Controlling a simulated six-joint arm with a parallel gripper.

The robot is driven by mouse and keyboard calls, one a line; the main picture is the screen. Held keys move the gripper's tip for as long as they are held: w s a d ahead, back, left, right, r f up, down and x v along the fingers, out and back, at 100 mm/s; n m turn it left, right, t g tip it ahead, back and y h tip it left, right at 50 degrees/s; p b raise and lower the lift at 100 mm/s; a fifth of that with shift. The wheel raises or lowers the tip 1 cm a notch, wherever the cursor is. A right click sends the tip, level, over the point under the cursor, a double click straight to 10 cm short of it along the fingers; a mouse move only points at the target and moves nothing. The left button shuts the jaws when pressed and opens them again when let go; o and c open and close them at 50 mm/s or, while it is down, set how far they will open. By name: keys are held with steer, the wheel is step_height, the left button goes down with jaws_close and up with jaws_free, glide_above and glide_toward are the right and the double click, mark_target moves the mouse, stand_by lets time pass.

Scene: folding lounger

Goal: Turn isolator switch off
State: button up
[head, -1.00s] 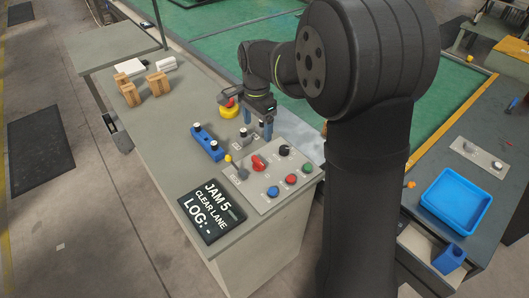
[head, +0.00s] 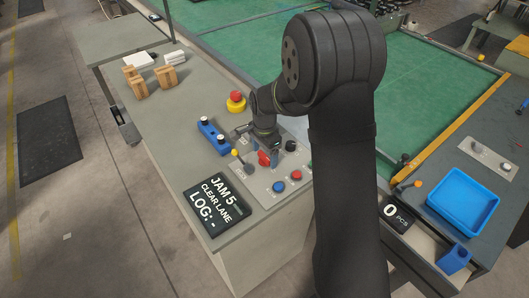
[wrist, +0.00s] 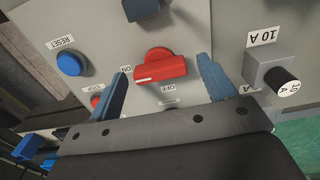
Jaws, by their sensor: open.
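The red isolator switch (head: 264,158) is a rotary handle on the grey control panel (head: 262,194). In the wrist view the red handle (wrist: 160,66) lies sideways, its white mark toward the ON label (wrist: 126,69). The OFF label (wrist: 168,86) sits below it there. My gripper (wrist: 163,72) is open, one blue finger on each side of the handle, with visible gaps; I cannot tell whether either touches. In the head view my gripper (head: 265,150) is over the panel and partly hides the switch.
Near the switch are a blue RESET button (wrist: 70,63), a red button (wrist: 97,101), and a grey 10 A block (wrist: 272,70). A yellow-tipped lever (head: 235,153), a blue block (head: 213,138) and a red-yellow emergency stop (head: 236,98) stand nearby. A display (head: 215,203) lies in front.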

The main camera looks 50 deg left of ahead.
steer(key=c, duration=1)
steer(key=n, duration=0.4)
steer(key=shift+n, duration=0.4)
steer(key=n, duration=0.9)
steer(key=shift+n, duration=2.1)
